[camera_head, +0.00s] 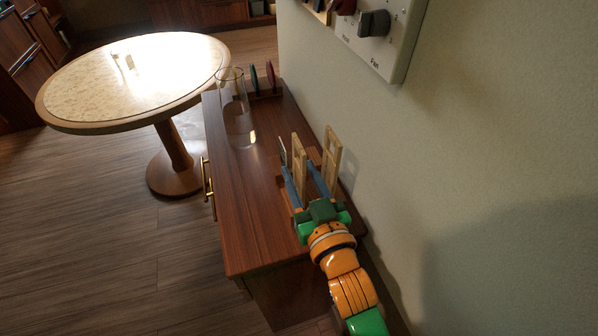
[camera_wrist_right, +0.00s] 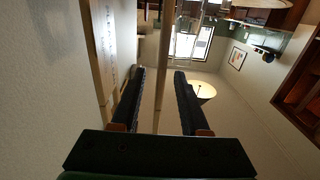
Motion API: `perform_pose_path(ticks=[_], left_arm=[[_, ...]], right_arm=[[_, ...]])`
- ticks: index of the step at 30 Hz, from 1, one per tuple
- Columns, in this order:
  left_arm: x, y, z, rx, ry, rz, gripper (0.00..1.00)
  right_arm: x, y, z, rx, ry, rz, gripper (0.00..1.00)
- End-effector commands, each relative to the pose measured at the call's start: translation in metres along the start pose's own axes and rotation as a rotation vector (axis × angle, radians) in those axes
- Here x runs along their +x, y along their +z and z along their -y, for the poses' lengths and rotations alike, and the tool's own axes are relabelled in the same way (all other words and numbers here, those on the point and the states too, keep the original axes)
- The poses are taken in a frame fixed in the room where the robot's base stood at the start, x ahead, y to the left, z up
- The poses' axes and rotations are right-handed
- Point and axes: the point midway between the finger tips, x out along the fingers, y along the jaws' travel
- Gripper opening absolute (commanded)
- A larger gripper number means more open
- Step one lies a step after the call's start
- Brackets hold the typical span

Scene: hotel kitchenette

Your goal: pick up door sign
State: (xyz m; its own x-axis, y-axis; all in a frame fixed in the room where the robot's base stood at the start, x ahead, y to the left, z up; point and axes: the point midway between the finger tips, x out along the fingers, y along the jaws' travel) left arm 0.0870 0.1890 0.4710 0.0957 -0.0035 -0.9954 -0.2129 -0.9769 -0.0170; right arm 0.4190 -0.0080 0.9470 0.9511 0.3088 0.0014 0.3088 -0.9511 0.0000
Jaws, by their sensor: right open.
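Several thin upright boards stand in a wooden holder on the cabinet. They look like door signs; which one the task means is not clear. One pale wooden sign (camera_head: 299,160) stands between the fingers of my right gripper (camera_head: 305,180); a second wooden sign (camera_head: 333,150) stands to its right, nearer the wall. In the right wrist view, the open fingers (camera_wrist_right: 160,95) lie on either side of the first sign (camera_wrist_right: 166,50), seen edge-on. Contact cannot be told. Another sign with printed lettering (camera_wrist_right: 107,25) shows outside the left finger. My left gripper is not in view.
The signs stand on a dark wooden cabinet (camera_head: 243,195) against a pale wall (camera_head: 480,150). A clear glass cylinder (camera_head: 236,105) and a small rack with round coloured discs (camera_head: 262,78) stand farther back. A round table (camera_head: 130,75) is at the left. The cabinet's left front top is bare.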

Motion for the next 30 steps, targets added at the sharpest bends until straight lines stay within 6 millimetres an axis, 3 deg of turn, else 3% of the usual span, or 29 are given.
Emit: perform_pose_path(ticks=[6, 13, 14, 18, 19, 30], left_arm=[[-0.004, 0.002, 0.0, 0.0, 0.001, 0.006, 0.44], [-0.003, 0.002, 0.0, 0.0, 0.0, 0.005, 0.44], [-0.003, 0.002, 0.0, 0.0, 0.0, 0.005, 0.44], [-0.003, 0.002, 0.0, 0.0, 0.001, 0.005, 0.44], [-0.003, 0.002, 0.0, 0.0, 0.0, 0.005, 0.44], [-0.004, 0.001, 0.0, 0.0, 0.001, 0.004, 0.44]], right_arm=[[0.039, 0.004, 0.0, -0.001, 0.0, -0.001, 0.45], [0.044, 0.005, 0.0, 0.0, -0.001, 0.001, 0.45], [0.043, 0.005, 0.0, 0.0, -0.001, 0.001, 0.42], [0.043, 0.005, 0.0, 0.0, -0.001, 0.001, 0.04], [0.043, 0.005, 0.0, 0.0, -0.001, 0.001, 0.0], [0.043, 0.005, 0.0, 0.0, -0.001, 0.002, 0.0]])
